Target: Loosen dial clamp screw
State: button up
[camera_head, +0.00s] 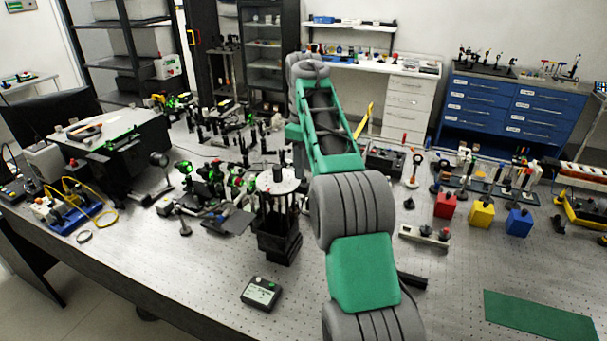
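A round pale dial plate (278,181) sits on a black stand (278,238) near the middle of the bench, with short dark posts on top. The dial clamp screw is too small to make out. My green and grey arm rises from the bottom edge to a grey joint high in the picture, then turns down on its left side. My gripper (301,172) appears as a dark, narrow shape just right of the dial plate. My arm partly covers it, and its fingers cannot be made out. I cannot tell whether it touches the dial.
A small control box (262,292) lies in front of the stand. Optical mounts with green parts (205,180) crowd the left. Red (445,205), yellow (481,213) and blue (518,222) blocks stand right of my arm. A green mat (540,316) lies at front right.

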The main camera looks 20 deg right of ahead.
notch_tip(320, 180, up, 5)
jog(key=shift+f, duration=0.2)
jog(key=shift+r, duration=0.1)
jog(key=shift+s+a+r, duration=0.2)
jog(key=shift+a, duration=0.15)
jog(key=s+a+f+m+t+b, duration=0.15)
jog(key=s+a+m, duration=0.25)
jog(key=s+a, duration=0.4)
jog(key=s+a+f+m+t+b, duration=0.1)
jog(key=s+a+f+m, duration=0.1)
jog(key=s+f, duration=0.6)
jog(key=s+a+f+m+t+b, duration=0.1)
jog(key=s+a+f+m+t, duration=0.1)
jog(key=s+f, duration=0.6)
jog(key=s, duration=0.2)
jog(key=shift+s+a+f+b, duration=0.2)
jog(key=shift+s+b, duration=0.15)
